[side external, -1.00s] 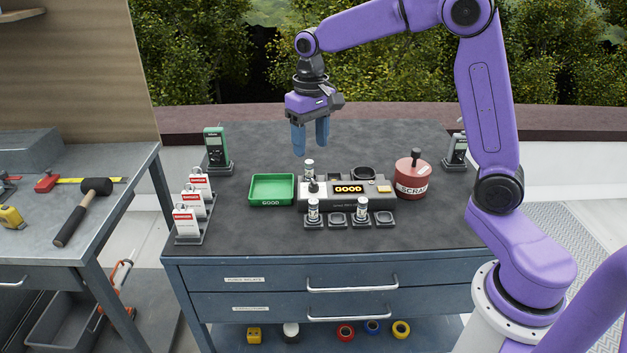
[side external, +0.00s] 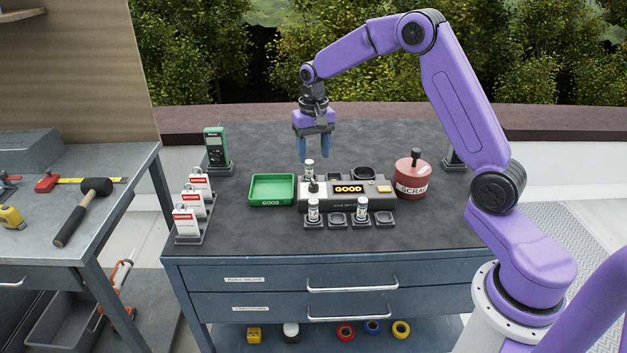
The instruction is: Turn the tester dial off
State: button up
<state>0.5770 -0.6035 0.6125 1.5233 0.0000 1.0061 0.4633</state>
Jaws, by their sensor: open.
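The tester (side external: 343,205) is a grey and dark box in the middle of the bench, with a lit display reading GOOD (side external: 349,189). A dark knob (side external: 313,186), which looks like the dial, stands at its left end; its exact setting is too small to read. A small silver-topped cylinder (side external: 309,168) stands at the tester's back left. My gripper (side external: 315,158) points down with blue fingers, open and empty, above and behind the tester's left part. Its fingertips appear close to the cylinder; whether they touch it I cannot tell.
A green GOOD tray (side external: 272,204) is left of the tester and a red SCRAP can (side external: 412,190) right. Two cylinders (side external: 313,212) (side external: 362,209) stand in front holders. Danger tags (side external: 187,222) and a green meter (side external: 215,148) stand further left.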

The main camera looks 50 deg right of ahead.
aim_at(313, 181)
notch_tip(313, 181, down, 9)
jog(key=shift+f, duration=0.15)
dwell(0.4)
jog(key=c, duration=1.1)
